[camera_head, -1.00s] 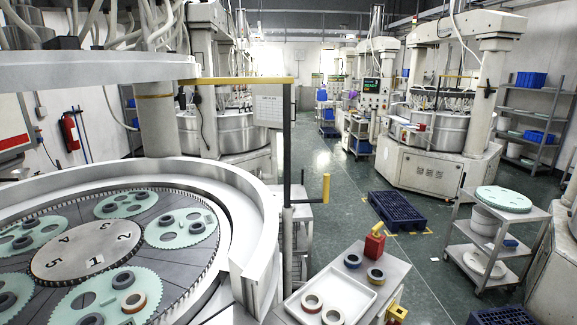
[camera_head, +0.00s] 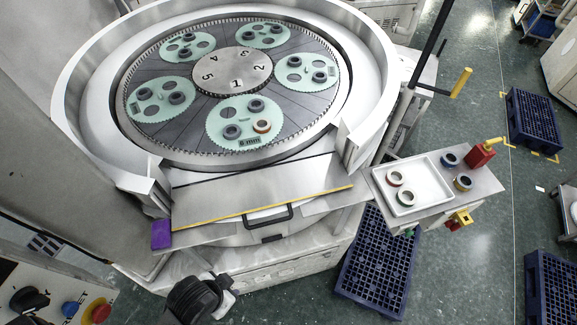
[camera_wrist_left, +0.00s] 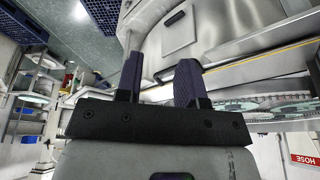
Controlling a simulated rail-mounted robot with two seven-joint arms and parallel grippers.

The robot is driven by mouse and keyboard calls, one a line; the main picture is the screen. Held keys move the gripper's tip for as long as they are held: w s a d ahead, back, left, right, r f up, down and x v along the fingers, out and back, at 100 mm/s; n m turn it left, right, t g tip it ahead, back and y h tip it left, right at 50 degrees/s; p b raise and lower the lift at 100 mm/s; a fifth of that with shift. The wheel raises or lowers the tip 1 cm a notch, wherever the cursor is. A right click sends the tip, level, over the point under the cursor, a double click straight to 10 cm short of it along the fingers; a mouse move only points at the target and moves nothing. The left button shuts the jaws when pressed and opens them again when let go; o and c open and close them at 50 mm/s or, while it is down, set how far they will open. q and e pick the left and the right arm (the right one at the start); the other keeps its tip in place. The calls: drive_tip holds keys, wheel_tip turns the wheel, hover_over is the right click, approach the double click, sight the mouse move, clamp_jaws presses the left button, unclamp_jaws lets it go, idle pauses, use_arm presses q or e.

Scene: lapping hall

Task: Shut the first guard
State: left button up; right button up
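The guard (camera_head: 262,190) of the near machine is a flat metal panel with a yellow front edge and a black bar handle (camera_head: 268,216). It lies lowered outward at the front, leaving a gap in the raised rim. A yellow-edged strip (camera_wrist_left: 262,57), perhaps the guard's edge, shows in the left wrist view. My left gripper (camera_wrist_left: 157,75) is open, its two dark fingers apart with nothing clearly held. I cannot tell its exact distance from the handle. A black part at the bottom of the head view is probably my arm. My right gripper is not in view.
The round table (camera_head: 318,125) holds green carriers with rings. A purple item (camera_head: 161,235) sits at the guard's left end. Blue pallets (camera_head: 372,270) lie on the floor.

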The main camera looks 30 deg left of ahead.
use_arm(q)
drive_tip(key=shift+o, duration=0.4)
drive_tip(key=w+d+f+t+b, duration=0.1)
drive_tip(key=w+f+b, duration=0.2)
drive_tip(key=f+b, duration=0.4)
drive_tip(key=shift+w+f+b, duration=0.3)
drive_tip(key=shift+f+b, duration=0.05)
drive_tip(key=shift+b, duration=0.75)
drive_tip(key=w+d+f+t+y+b, duration=0.1)
drive_tip(key=w+d+f+y+b, duration=0.15)
drive_tip(key=f+b, duration=0.35)
drive_tip(key=w+d+f+y+b, duration=0.1)
drive_tip(key=w+f+b, duration=0.3)
drive_tip(key=f+b, duration=0.25)
drive_tip(key=w+d+f+t+y+b, duration=0.1)
drive_tip(key=w+d+f+y+b, duration=0.15)
drive_tip(key=f+b, duration=0.4)
drive_tip(key=w+r+m+t+y, duration=0.3)
drive_tip(key=r+m+t+y, duration=0.45)
drive_tip(key=r, duration=0.25)
drive_tip(key=p+x, duration=0.2)
drive_tip(key=x, duration=1.1)
drive_tip(key=shift+s+a+y+p, duration=0.25)
drive_tip(key=shift+y+p, duration=0.1)
drive_tip(key=shift+y, duration=0.1)
drive_tip(key=shift+n, duration=0.25)
clamp_jaws()
